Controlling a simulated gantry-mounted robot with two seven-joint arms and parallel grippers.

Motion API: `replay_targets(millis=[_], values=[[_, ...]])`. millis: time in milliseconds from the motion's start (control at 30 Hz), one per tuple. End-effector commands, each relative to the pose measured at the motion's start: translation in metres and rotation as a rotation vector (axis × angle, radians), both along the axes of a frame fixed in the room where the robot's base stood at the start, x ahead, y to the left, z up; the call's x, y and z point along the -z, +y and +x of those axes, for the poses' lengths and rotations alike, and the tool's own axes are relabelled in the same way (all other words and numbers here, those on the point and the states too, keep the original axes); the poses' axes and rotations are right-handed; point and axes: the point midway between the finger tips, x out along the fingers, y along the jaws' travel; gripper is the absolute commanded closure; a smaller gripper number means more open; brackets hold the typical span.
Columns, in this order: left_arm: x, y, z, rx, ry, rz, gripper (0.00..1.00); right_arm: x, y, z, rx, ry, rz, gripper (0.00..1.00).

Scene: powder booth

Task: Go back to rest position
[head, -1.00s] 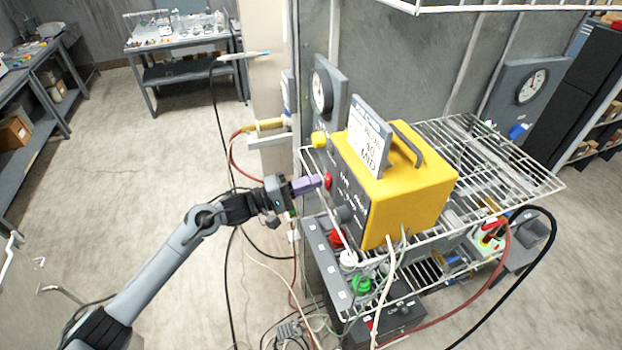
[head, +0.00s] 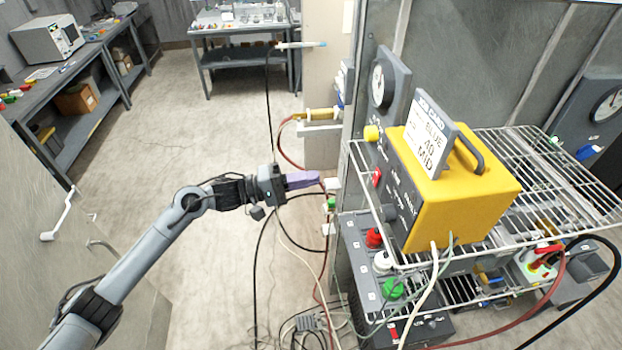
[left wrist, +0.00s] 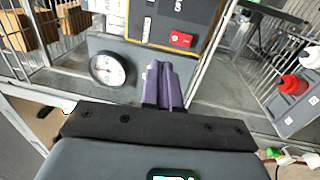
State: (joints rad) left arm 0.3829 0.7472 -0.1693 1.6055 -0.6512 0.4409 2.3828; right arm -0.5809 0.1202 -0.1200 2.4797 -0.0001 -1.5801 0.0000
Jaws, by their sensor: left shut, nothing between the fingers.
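My left gripper (head: 303,180) is shut and empty, its purple fingers together. It points right, in free air to the left of the yellow control box (head: 465,200). A gap separates the fingertips from the box's dark front panel and its red switch (head: 377,177). In the left wrist view the closed purple fingers (left wrist: 165,85) show in the middle, with the red switch (left wrist: 181,39) above them and a round gauge (left wrist: 108,68) to their left. My right gripper is in neither view.
The yellow box stands on a wire shelf (head: 560,170). Below is a grey button box with red, white and green knobs (head: 392,289). Cables hang beneath my arm. A grey panel with a handle (head: 62,215) stands at left. The floor (head: 200,130) behind the arm is clear.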

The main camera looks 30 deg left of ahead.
Motion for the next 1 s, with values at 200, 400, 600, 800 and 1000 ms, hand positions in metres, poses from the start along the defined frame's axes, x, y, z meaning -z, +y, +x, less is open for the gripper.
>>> replay_targets(millis=[200, 400, 600, 800, 1000], values=[[0.0, 0.0, 0.0, 0.0, 0.0, 0.0, 1.0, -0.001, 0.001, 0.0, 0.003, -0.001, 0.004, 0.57], [0.014, -0.001, -0.004, 0.001, 0.028, -0.001, 1.0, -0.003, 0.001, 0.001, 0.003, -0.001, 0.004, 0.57], [0.083, -0.026, -0.036, 0.024, 0.166, -0.063, 1.0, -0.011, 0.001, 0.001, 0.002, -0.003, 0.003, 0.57], [0.143, -0.101, -0.116, 0.012, 0.309, -0.186, 1.0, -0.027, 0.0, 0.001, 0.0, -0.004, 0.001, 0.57], [0.175, -0.135, -0.173, -0.283, 0.292, 0.098, 1.0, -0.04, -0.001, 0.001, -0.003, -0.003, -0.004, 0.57]])
